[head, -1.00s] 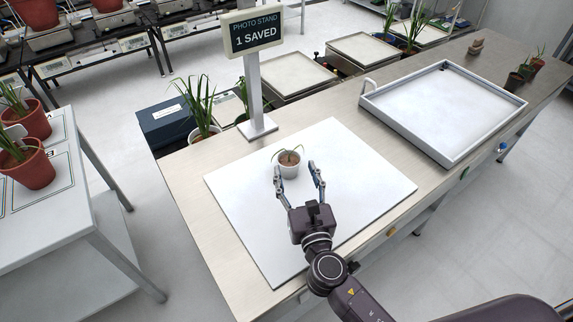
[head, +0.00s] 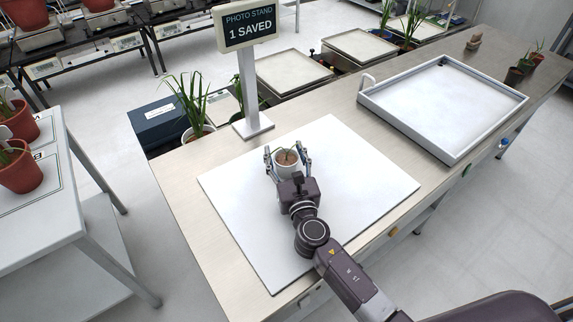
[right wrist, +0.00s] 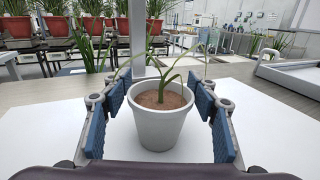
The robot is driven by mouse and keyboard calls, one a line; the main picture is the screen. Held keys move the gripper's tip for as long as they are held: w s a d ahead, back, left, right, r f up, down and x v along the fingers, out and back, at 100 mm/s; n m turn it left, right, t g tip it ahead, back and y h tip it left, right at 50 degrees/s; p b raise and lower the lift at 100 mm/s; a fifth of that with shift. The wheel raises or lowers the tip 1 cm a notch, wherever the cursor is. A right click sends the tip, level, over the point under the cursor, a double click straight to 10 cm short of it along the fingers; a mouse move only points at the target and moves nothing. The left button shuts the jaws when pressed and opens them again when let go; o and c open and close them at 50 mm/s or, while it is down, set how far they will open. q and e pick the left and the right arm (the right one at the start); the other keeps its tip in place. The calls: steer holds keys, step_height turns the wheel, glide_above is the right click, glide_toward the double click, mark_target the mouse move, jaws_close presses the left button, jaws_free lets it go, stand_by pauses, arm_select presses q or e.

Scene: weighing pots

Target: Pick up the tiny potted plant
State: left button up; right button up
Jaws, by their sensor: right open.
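The tiny potted plant (head: 287,163) stands upright in a small white pot on the white mat (head: 232,195). In the right wrist view the pot (right wrist: 159,128) holds brown soil and a few thin, drooping green leaves. In the right wrist view the blue finger pads (right wrist: 160,120) flank the pot, with a visible gap on both sides. My left gripper is not in view.
A photo stand sign (head: 247,27) reading "1 SAVED" stands behind the mat on a post. A shallow grey tray (head: 440,105) lies to the right on the counter. Small pots (head: 517,76) stand at the far right end. Large potted plants (head: 20,172) sit on a left table.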

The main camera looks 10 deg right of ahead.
steer(key=w, duration=0.4)
steer(key=shift+f, duration=0.25)
steer(key=shift+c, duration=0.6)
steer(key=c, duration=1.1)
steer(key=shift+c, duration=0.2)
